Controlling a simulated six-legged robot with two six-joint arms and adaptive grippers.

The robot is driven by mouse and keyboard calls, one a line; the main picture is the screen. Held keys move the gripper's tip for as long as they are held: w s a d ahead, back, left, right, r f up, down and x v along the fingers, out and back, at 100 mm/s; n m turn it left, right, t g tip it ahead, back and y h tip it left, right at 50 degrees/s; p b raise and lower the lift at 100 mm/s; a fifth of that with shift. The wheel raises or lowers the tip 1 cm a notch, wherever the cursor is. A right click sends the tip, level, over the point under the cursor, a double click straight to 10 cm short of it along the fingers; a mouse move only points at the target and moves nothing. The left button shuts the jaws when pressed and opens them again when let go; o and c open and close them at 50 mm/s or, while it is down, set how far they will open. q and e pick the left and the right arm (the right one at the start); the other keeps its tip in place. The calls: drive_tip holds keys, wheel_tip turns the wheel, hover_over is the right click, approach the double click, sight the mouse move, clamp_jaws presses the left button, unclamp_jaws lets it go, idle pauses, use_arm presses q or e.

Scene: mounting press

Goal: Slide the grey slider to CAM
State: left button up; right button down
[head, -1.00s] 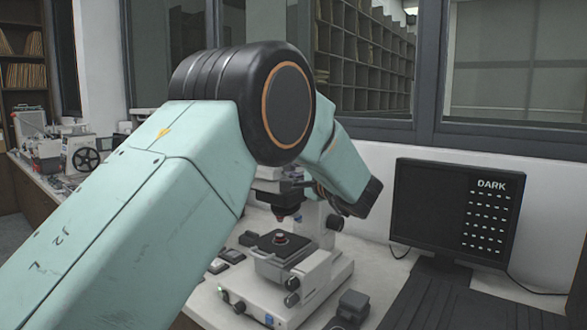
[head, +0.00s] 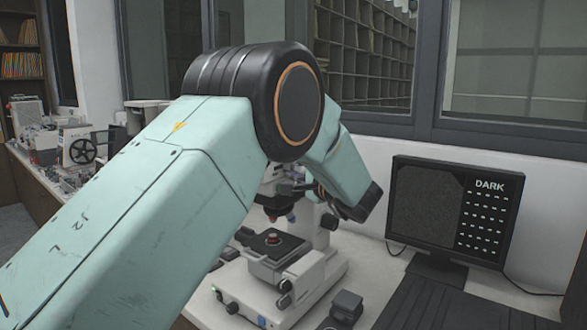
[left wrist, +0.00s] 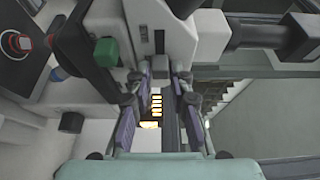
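A white microscope (head: 305,285) stands on the bench, its upper part largely hidden behind my left arm in the head view. In the left wrist view its white head (left wrist: 150,25) fills the top, with a green knob (left wrist: 107,52) at its left. A small dark grey upright piece (left wrist: 159,41) on the white head, just beyond my fingertips, may be the grey slider; I cannot be sure. No CAM marking is readable. My right gripper is out of view.
A monitor (head: 455,215) at the right reads DARK and shows a grainy grey area. A red-topped sample sits on the microscope's dark stage (head: 268,245). A small dark box (head: 346,306) lies in front. Other equipment (head: 75,150) stands at the left.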

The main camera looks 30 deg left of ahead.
use_arm(q)
drive_tip(key=o, duration=0.3)
drive_tip(key=shift+w+d+f, duration=0.1)
drive_tip(key=shift+w, duration=0.05)
drive_tip(key=shift+o, duration=0.2)
drive_tip(key=shift+s, duration=0.4)
drive_tip(key=v, duration=0.7)
drive_tip(key=shift+s+d, duration=0.1)
drive_tip(key=shift+d, duration=0.05)
